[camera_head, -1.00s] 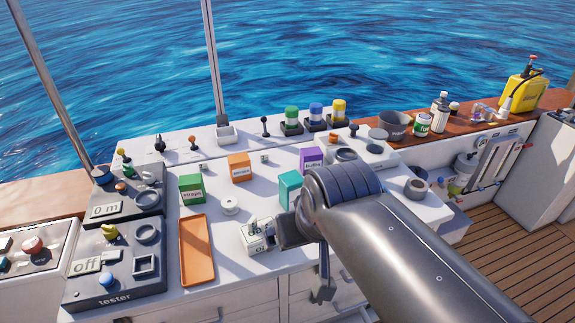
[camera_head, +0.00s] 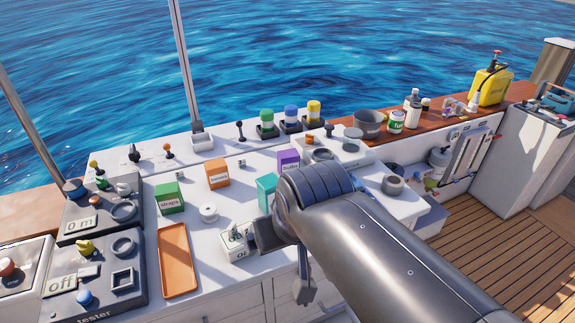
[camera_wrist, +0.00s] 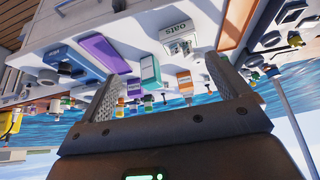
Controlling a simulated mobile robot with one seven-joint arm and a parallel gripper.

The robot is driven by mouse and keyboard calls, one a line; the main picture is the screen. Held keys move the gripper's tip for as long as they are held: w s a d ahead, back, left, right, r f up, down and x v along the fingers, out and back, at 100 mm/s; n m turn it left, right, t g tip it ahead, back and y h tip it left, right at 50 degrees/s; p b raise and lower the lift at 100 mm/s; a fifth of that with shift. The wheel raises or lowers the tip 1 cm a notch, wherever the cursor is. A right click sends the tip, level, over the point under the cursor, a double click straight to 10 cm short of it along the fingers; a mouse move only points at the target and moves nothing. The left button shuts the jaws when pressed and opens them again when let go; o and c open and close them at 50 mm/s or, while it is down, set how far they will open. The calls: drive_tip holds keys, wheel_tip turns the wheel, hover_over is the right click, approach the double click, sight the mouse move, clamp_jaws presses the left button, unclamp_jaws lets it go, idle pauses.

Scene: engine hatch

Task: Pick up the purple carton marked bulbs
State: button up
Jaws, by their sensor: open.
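The purple carton (camera_head: 288,160) stands on the white worktop, just behind and right of the teal carton (camera_head: 267,192). My arm's wrist hides part of the area in front of it. In the head view my gripper is mostly hidden by my arm.
A white oats carton (camera_head: 237,242) stands close to my gripper. An orange carton (camera_head: 217,172), a green straps carton (camera_head: 169,198) and a white spool (camera_head: 208,212) stand to the left. An orange tray (camera_head: 178,262) lies at the front. A dark ring (camera_head: 392,185) lies on the right.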

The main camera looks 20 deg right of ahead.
drive_tip(key=shift+c, duration=0.4)
drive_tip(key=m+g, duration=0.1)
hover_over(289, 154)
drive_tip(key=s, duration=0.3)
wheel_tip(289, 154, down, 8)
drive_tip(key=x, duration=1)
drive_tip(key=shift+w+f, duration=0.1)
drive_tip(key=shift+f, duration=0.2)
drive_tip(key=shift+c, duration=0.2)
